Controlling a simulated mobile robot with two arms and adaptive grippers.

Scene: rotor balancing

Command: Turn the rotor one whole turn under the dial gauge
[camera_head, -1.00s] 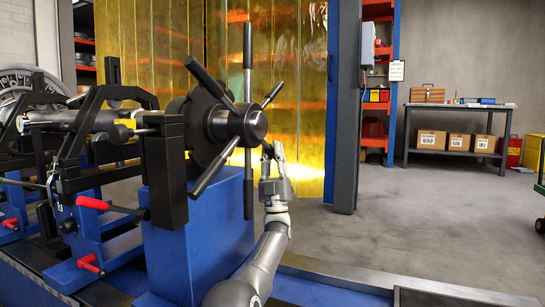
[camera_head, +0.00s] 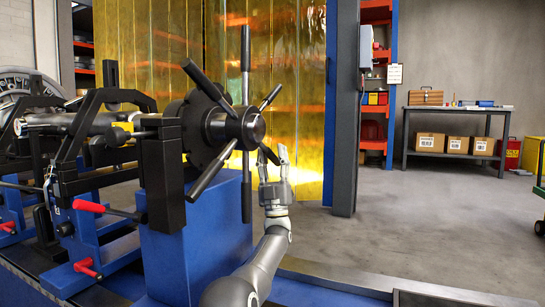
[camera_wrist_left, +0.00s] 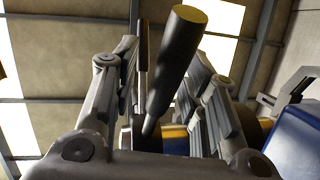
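The dark hub (camera_head: 236,126) carries several straight bars and faces right at the end of the rotor's machine. One bar (camera_head: 207,84) points up and left, one (camera_head: 213,172) down and left, one (camera_head: 271,97) up and right. My left gripper (camera_head: 274,151) is upright just right of and below the hub, fingers apart. In the left wrist view a dark round bar (camera_wrist_left: 172,62) lies in the line of sight between the spread fingers (camera_wrist_left: 160,82); I see no clamping on it. The rotor's shaft (camera_head: 62,118) is at the left. I cannot make out the dial gauge. My right gripper is not in view.
Blue stands (camera_head: 195,245) and a red-handled lever (camera_head: 90,206) are left of my arm. A yellow strip curtain (camera_head: 150,50) and a dark post (camera_head: 345,110) stand behind. The floor to the right is clear up to a workbench (camera_head: 455,106).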

